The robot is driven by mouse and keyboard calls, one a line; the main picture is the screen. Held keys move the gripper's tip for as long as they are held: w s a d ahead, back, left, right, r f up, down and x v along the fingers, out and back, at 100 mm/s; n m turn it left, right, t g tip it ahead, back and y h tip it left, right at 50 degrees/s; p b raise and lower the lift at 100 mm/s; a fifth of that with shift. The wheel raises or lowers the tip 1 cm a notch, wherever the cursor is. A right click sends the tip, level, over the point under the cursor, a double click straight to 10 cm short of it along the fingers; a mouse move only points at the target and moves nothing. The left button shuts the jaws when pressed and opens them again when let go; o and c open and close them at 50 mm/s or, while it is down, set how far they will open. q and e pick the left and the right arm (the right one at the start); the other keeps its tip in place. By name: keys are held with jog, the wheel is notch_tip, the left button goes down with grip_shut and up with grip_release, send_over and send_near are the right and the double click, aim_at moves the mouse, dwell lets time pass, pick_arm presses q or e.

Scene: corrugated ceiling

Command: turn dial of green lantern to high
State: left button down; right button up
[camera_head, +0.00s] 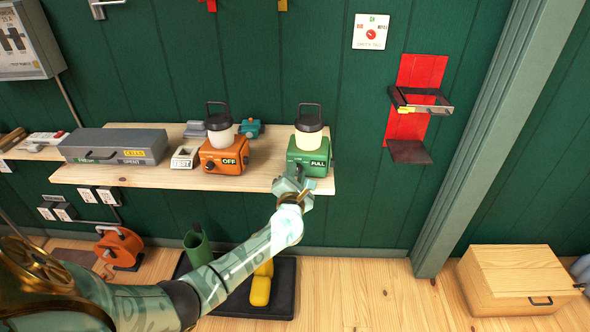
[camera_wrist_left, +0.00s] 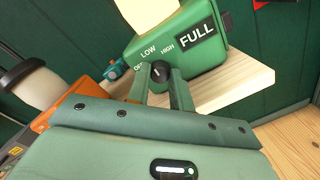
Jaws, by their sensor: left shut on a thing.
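The green lantern (camera_head: 303,160) stands upright near the right end of the wooden shelf (camera_head: 257,181), with a cream globe, dark cap and black handle. Its front carries a FULL label, which also shows in the left wrist view (camera_wrist_left: 196,32). The small black dial (camera_wrist_left: 160,72) sits on the front face below the marks OFF, LOW and HIGH. My left gripper (camera_wrist_left: 160,83) is shut on the dial, one finger on each side. I cannot tell clearly which mark the dial points at. In the head view my left gripper (camera_head: 294,183) is in front of the lantern and hides the dial.
An orange lantern (camera_head: 222,158) marked OFF stands left of the green one, with a TEST box (camera_head: 184,157) and a grey CELLS case (camera_head: 113,145) further left. A red wall panel with a bracket (camera_head: 420,100) is to the right. A wooden crate (camera_head: 515,279) stands on the floor.

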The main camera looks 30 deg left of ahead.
pick_arm(q)
jog(key=m+p, duration=0.2)
jog(key=m, duration=0.1)
jog(key=shift+r+m, duration=0.1)
jog(key=shift+m, duration=0.3)
jog(key=m+p, duration=0.1)
jog(key=m, duration=0.1)
jog(key=shift+m, duration=0.3)
jog(key=m+p, duration=0.2)
jog(key=m, duration=0.3)
jog(key=shift+f+m, duration=0.2)
jog(key=shift+m, duration=0.2)
jog(key=c, duration=1.2)
grip_release()
jog(key=shift+c, duration=0.2)
